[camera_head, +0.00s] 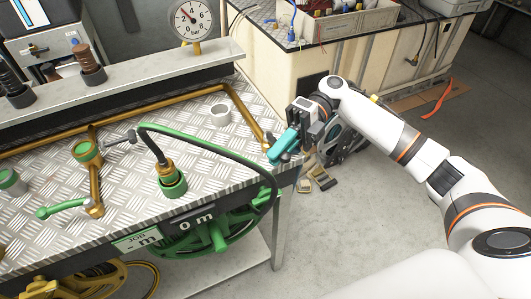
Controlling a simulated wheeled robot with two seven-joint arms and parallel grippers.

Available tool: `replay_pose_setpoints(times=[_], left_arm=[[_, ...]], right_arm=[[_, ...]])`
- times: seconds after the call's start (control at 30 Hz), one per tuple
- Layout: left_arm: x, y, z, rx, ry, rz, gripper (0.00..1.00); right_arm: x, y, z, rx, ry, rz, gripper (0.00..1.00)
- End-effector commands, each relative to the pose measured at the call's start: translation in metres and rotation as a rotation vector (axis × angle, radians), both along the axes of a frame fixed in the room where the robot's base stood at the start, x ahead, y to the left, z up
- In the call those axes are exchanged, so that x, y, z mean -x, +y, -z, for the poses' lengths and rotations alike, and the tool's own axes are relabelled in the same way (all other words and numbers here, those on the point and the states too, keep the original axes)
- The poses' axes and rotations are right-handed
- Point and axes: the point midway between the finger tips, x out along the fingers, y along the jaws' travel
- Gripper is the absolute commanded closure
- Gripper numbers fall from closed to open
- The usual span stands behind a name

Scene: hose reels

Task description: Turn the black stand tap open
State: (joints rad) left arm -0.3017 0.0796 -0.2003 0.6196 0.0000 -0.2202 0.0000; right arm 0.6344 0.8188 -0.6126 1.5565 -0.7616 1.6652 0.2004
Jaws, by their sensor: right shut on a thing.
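My right gripper (296,142) reaches in from the right to the far right corner of the metal-topped bench. It is shut at a teal, elongated piece (283,147) beside the end of a brass pipe (252,128). I cannot tell whether this piece is a tap's handle, and the gripper hides what it joins. A tap with a dark grey lever (121,138) stands on the bench to the left. A tap with a green lever (60,208) is nearer the front left. I cannot tell surely which tap is the black stand tap. My left gripper is not in view.
A pressure gauge (193,18) stands at the back. Open floor (365,228) lies at the right.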

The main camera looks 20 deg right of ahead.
Motion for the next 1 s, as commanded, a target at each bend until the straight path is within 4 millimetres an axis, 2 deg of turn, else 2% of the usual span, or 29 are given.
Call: replay_pose_setpoints(times=[0.5, 0.53, 0.63, 1.0], left_arm=[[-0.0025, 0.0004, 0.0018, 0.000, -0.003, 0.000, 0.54], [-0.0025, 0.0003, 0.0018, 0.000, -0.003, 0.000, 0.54], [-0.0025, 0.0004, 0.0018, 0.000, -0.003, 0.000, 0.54], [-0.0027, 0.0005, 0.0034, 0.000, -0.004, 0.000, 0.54]], right_arm=[[0.0020, -0.0039, 0.0008, 0.001, 0.000, -0.011, 1.00], [0.0020, -0.0039, 0.0008, 0.001, 0.000, -0.011, 0.82], [0.0019, -0.0038, 0.0007, 0.001, 0.000, -0.010, 0.66], [-0.0012, -0.0081, 0.0002, 0.001, 0.000, -0.006, 0.65]])
